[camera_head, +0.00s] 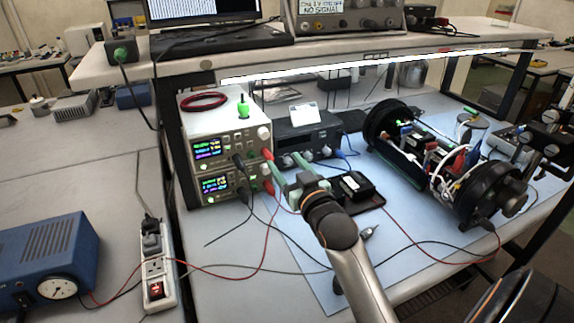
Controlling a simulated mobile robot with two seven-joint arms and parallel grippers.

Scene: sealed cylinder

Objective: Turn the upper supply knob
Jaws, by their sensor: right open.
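Two bench power supplies are stacked on the bench. The upper supply (228,128) has a lit display and a pale round knob (263,132) at the right of its front. A red plug and a black plug sit below that knob. The lower supply (214,186) has its own display and plugs. My right gripper (282,174) is open and empty, its pale green fingers pointing at the supplies' right side. It is below and to the right of the upper knob, apart from it, and close to the red plugs. My left gripper is not in view.
Red and black leads cross the bench around my right arm. A dark instrument (308,136) stands right of the supplies. An opened cylinder (430,160) with wiring fills the right. A shelf edge (370,62) overhangs behind.

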